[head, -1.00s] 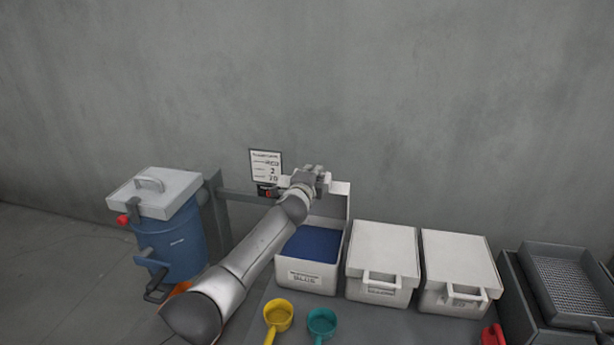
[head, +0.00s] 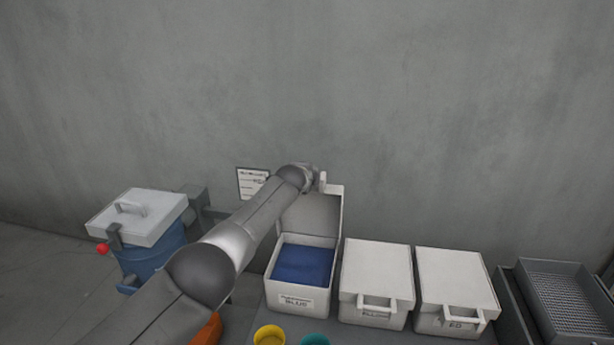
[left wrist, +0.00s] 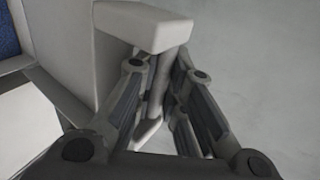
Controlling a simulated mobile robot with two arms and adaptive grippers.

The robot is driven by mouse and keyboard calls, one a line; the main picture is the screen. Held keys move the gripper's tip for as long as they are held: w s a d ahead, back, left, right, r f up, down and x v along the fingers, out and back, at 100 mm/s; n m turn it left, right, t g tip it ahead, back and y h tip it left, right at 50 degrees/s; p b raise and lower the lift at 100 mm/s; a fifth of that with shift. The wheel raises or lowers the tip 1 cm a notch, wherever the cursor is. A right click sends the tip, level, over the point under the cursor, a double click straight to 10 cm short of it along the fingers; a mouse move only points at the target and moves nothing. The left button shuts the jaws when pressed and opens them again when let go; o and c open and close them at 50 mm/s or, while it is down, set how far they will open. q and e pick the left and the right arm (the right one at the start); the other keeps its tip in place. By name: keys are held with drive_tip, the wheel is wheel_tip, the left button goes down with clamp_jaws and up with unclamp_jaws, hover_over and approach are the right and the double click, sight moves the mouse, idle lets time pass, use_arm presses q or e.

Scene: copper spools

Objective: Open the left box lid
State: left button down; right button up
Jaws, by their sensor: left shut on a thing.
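The left box (head: 270,295), labelled BLUE, stands open with blue material (head: 303,264) inside. Its white lid (head: 318,214) stands up near vertical at the back edge, its inner side showing. My left gripper (head: 316,181) is at the lid's top edge, partly hidden by my arm. In the left wrist view my left gripper (left wrist: 166,85) is shut on the lid's white handle (left wrist: 143,26). The lid's pale surface (left wrist: 72,45) is beside the fingers. My right gripper is out of view.
Two closed white boxes (head: 376,266) (head: 455,277) stand to the right, then a grey mesh tray (head: 565,295). Yellow (head: 269,335) and teal (head: 314,339) scoops lie in front. A blue barrel (head: 150,258) with a white lid stands left. A grey wall is behind.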

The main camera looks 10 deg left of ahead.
use_arm(q)
drive_tip(key=shift+w, duration=0.15)
idle(0.4)
drive_tip(key=c, duration=1.5)
unclamp_jaws()
drive_tip(key=shift+r, duration=0.1)
drive_tip(key=shift+a, duration=0.1)
drive_tip(key=shift+s+r, duration=0.25)
drive_tip(key=shift+s, duration=0.15)
drive_tip(key=shift+v, duration=3.3)
drive_tip(key=shift+f, duration=0.1)
